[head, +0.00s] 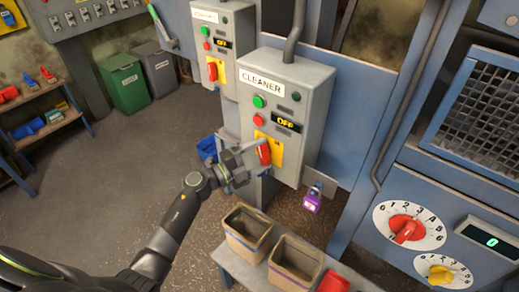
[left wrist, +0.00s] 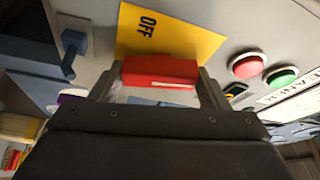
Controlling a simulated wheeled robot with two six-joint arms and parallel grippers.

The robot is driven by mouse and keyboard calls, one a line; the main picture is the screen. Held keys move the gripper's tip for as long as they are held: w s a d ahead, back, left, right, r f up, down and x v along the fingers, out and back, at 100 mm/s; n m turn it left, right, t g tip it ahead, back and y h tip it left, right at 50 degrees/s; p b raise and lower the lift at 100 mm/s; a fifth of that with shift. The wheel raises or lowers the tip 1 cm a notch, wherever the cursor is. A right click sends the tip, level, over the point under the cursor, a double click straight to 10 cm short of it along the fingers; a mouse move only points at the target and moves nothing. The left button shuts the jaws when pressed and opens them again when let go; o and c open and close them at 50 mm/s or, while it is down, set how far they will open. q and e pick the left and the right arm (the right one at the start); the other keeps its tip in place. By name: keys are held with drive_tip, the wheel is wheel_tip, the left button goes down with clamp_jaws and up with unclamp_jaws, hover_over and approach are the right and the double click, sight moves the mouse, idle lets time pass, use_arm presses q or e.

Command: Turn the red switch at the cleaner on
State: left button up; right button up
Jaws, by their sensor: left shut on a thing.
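The cleaner box (head: 310,105) is a grey control box labelled CLEANER, in the middle of the head view. Its red switch (head: 264,153) sits on a yellow plate (head: 274,150) low on the front. The display (head: 286,122) above it reads OFF. My left gripper (head: 255,160) is at the switch. In the left wrist view the red switch handle (left wrist: 160,71) lies between the two fingers, which are shut on it. The yellow plate (left wrist: 185,38) with the word OFF shows behind it. My right gripper is not in view.
A second, similar box (head: 223,45) stands behind to the left. A purple padlock-like item (head: 311,203) hangs below the cleaner box. Two tan bins (head: 248,232) stand on a bench below. A panel with a red dial (head: 407,229) is at right.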

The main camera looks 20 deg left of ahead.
use_arm(q)
drive_tip(key=shift+m+g+y+p, duration=0.4)
drive_tip(key=shift+m+p, duration=0.55)
drive_tip(key=shift+m, duration=0.35)
drive_tip(key=o, duration=1)
drive_tip(key=shift+b+v, duration=2.75)
drive_tip(key=shift+v, duration=6)
